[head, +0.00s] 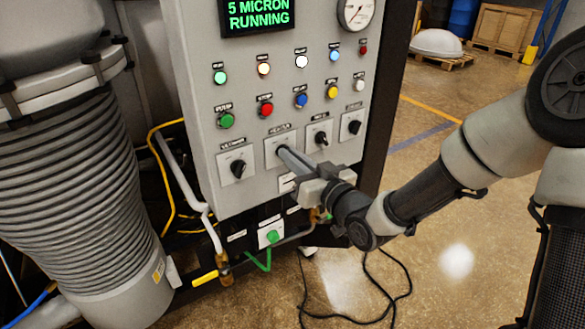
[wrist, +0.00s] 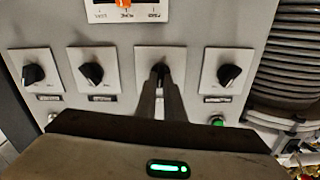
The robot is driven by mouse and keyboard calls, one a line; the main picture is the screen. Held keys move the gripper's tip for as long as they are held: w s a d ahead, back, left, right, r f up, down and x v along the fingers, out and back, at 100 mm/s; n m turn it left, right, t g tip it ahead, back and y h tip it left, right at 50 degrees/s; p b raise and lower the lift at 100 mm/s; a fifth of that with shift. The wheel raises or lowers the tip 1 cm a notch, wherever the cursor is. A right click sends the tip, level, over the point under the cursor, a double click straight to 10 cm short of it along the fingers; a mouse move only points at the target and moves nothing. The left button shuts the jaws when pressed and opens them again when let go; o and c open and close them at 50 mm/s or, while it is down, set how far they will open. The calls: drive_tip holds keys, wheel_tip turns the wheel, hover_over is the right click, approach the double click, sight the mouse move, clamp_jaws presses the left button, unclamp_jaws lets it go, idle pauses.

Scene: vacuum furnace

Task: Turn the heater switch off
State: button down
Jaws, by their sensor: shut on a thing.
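A row of black rotary switches on pale square plates runs across the grey control panel (head: 190,60). My gripper (head: 284,153) reaches the second switch from the left in the head view, and its fingers hide that knob there. In the wrist view, my gripper (wrist: 160,88) is shut on the black knob (wrist: 158,70) of the third switch from the left. The knob's pointer angle is mostly hidden by the fingers.
Neighbouring knobs sit close on both sides: one at the left (head: 238,168) and one at the right (head: 321,138). Coloured buttons and lamps are above. The display (head: 258,14) reads "5 MICRON RUNNING". A ribbed hose (head: 75,190) stands left; a black cable (head: 350,312) lies on the floor.

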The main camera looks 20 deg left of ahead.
drive_tip(key=n+b, duration=0.7)
drive_tip(key=b, duration=0.2)
drive_tip(key=shift+s+a+f, duration=0.1)
drive_tip(key=shift+s, duration=0.05)
drive_tip(key=shift+n, duration=0.4)
drive_tip(key=c, duration=1.9)
unclamp_jaws()
drive_tip(key=shift+o, duration=0.2)
drive_tip(key=shift+b, duration=0.3)
